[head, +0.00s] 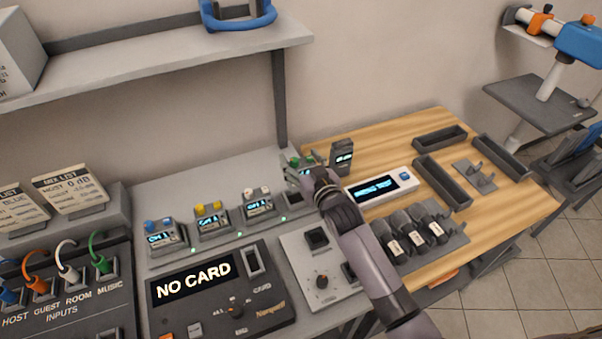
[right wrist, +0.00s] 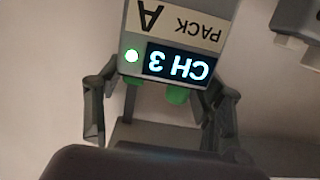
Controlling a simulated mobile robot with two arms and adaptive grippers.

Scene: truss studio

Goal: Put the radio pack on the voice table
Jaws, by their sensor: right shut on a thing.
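The radio pack (right wrist: 178,20) fills the top middle of the right wrist view, upside down there. It has a "PACK A" label, a lit "CH 3" display, a green light and green knobs. My right gripper (right wrist: 160,100) is shut on it, one finger at each side. In the head view the gripper (head: 308,175) hides much of the pack (head: 296,162), near the seam of the grey desk and the wooden table (head: 395,135). No label marks which surface is the voice table. My left gripper is not in view.
Several packs with coloured knobs (head: 210,222) stand in a row on the grey desk. A dark handheld device (head: 343,152), a white display box (head: 381,186), dark trays (head: 441,138) and a rack of dark items (head: 418,235) occupy the wooden table. A shelf (head: 170,52) overhangs the desk.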

